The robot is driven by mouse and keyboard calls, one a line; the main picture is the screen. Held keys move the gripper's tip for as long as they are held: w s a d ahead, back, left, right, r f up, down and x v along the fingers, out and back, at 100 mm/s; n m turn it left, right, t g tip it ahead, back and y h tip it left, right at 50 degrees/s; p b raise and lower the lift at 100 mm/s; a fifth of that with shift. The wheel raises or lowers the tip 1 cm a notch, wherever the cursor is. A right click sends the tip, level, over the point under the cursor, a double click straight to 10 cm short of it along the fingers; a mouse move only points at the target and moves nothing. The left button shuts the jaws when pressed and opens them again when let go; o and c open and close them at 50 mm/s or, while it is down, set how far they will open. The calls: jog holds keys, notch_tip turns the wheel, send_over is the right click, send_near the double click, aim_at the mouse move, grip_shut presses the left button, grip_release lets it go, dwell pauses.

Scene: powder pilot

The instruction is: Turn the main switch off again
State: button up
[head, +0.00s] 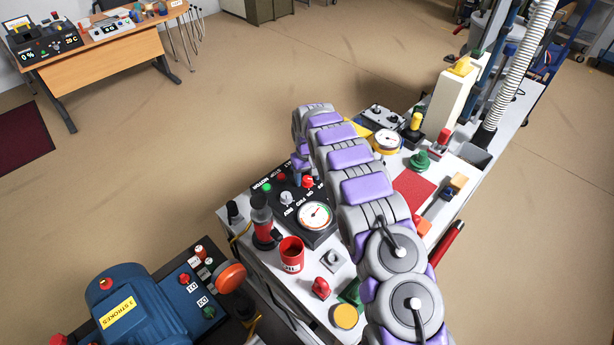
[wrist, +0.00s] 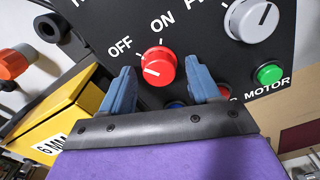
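The main switch is a red knob (wrist: 158,67) with a white pointer line, on a black panel (wrist: 205,52) between the printed words OFF and ON. My gripper (wrist: 159,66) is open, with one blue finger on each side of the knob and small gaps visible. I cannot tell how deep the fingertips reach. In the head view the red knob (head: 308,182) shows beside my arm's end, and my fingers are mostly hidden.
A grey dial knob (wrist: 251,18) and a green button (wrist: 269,74) sit right of the switch. A gauge (head: 314,215) is on the same panel. A red can (head: 291,254) and a dark-red cylinder (head: 262,219) stand near the panel. A yellow box (wrist: 72,115) is left of my gripper.

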aim_at(308, 179)
notch_tip(308, 179, up, 17)
jog(key=shift+p, duration=0.45)
dwell(0.3)
jog(key=shift+r, duration=0.1)
jog(key=s+d+r+m+b, duration=0.1)
jog(key=s+d+r, duration=0.3)
jog(key=s, duration=0.3)
jog(key=s+d+r+m+b, duration=0.1)
jog(key=s+d+r, duration=0.25)
jog(key=s, duration=0.45)
jog(key=s+d+r+m+b, duration=0.1)
jog(key=s+d+r, duration=0.35)
jog(key=s, duration=0.25)
jog(key=s+d+f+m+g+b, duration=0.1)
jog(key=s+f, duration=0.2)
jog(key=s, duration=1.3)
jog(key=s+d+f+m+b, duration=0.1)
jog(key=s+f, duration=0.3)
jog(key=s, duration=1.1)
jog(key=shift+s+d+f+g+b, duration=0.25)
jog(key=shift+s+g+b, duration=0.15)
jog(key=shift+b, duration=0.1)
